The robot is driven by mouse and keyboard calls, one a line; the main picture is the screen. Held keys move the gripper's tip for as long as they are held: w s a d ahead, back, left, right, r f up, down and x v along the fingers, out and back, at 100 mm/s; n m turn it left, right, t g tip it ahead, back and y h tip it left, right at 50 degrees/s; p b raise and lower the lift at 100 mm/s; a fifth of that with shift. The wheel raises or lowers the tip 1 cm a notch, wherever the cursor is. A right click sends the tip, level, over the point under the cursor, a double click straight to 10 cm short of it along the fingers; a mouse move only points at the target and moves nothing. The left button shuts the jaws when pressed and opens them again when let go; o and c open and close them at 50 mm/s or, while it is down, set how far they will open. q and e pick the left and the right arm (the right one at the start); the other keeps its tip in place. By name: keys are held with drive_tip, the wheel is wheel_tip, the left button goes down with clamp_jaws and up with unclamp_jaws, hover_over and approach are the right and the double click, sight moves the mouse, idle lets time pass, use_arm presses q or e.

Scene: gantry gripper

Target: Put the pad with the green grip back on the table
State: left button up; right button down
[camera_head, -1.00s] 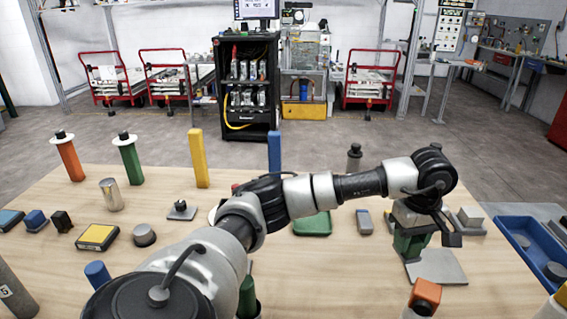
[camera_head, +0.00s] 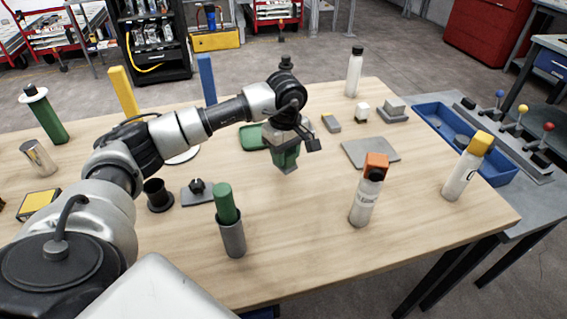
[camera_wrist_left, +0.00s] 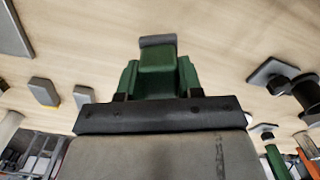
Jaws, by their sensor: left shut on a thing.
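My left gripper (camera_head: 285,152) is in the middle of the head view, pointing down over the table (camera_head: 310,215). It is shut on the pad with the green grip (camera_wrist_left: 158,60). In the left wrist view the green grip sits between the fingers, and the grey pad end (camera_wrist_left: 158,40) sticks out beyond it. In the head view the held pad's grey end (camera_head: 290,169) shows below the gripper, near the tabletop. I cannot tell whether it touches the table. My right gripper is not in view.
A flat grey plate (camera_head: 370,152) lies right of the gripper. Two bottles with orange (camera_head: 364,195) and yellow caps (camera_head: 465,170) stand at front right. A green tray (camera_head: 252,138) lies behind the gripper, and a grey cup with a green cylinder (camera_head: 231,238) stands front left. Bare wood lies below the gripper.

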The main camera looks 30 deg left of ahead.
use_arm(q)
drive_tip(key=shift+a+f, duration=0.15)
drive_tip(key=shift+f, duration=2.2)
drive_tip(key=o, duration=0.9)
drive_tip(key=shift+r, duration=0.1)
wheel_tip(320, 180, up, 12)
drive_tip(key=shift+r+b, duration=0.15)
drive_tip(key=shift+b, duration=0.15)
